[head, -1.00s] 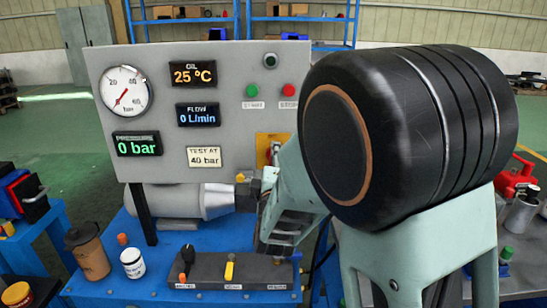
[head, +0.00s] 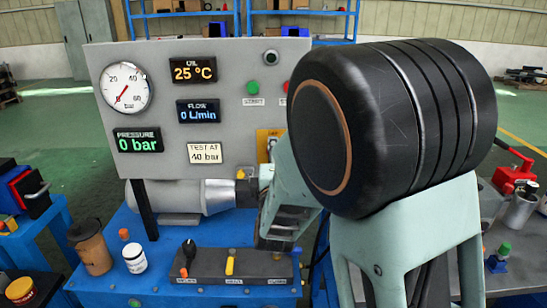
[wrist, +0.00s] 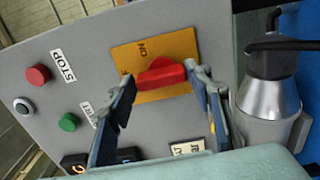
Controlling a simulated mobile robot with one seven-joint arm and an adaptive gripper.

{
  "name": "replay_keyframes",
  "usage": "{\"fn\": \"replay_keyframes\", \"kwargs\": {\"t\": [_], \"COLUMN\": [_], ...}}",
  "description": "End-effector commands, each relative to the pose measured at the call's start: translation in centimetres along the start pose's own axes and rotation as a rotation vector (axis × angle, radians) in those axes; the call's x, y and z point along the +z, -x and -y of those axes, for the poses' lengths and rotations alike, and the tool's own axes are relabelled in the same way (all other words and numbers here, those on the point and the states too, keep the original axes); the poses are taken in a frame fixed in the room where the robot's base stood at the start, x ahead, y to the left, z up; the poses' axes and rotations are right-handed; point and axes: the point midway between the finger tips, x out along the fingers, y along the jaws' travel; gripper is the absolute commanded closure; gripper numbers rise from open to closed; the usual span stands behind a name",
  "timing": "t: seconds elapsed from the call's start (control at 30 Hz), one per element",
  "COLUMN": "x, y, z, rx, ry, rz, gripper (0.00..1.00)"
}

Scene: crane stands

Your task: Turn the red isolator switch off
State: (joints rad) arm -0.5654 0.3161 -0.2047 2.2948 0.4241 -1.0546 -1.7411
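The red isolator switch (wrist: 161,74) sits on a yellow plate (wrist: 130,58) on the grey panel, in the wrist view. The word ON shows on the plate beside the knob. My gripper (wrist: 163,77) is open, with one finger on each side of the red handle. A gap shows between the handle and the right finger; whether the left finger touches it I cannot tell.
A red stop button (wrist: 38,75) and green start button (wrist: 69,122) are on the same panel. A grey motor (head: 180,196) lies below the panel, behind a lever block (head: 235,266). A brown jug (head: 91,246) and white jar (head: 134,257) stand left.

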Motion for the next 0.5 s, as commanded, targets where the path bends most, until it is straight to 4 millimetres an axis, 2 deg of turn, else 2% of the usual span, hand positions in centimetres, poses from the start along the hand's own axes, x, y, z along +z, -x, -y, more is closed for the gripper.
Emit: {"fn": "replay_keyframes", "kwargs": {"t": [0.03, 0.1, 0.37, 0.5], "x": [0.0, 0.0, 0.0, -0.1], "y": [0.0, 0.0, 0.1, 1.0], "z": [0.0, 0.0, 0.1, 0.1], "rx": [0.000, -0.001, -0.003, -0.003], "ry": [-0.001, -0.001, -0.002, -0.003], "rz": [0.001, 0.001, 0.000, -0.001], "gripper": [0.46, 0.39, 0.39, 0.39]}}
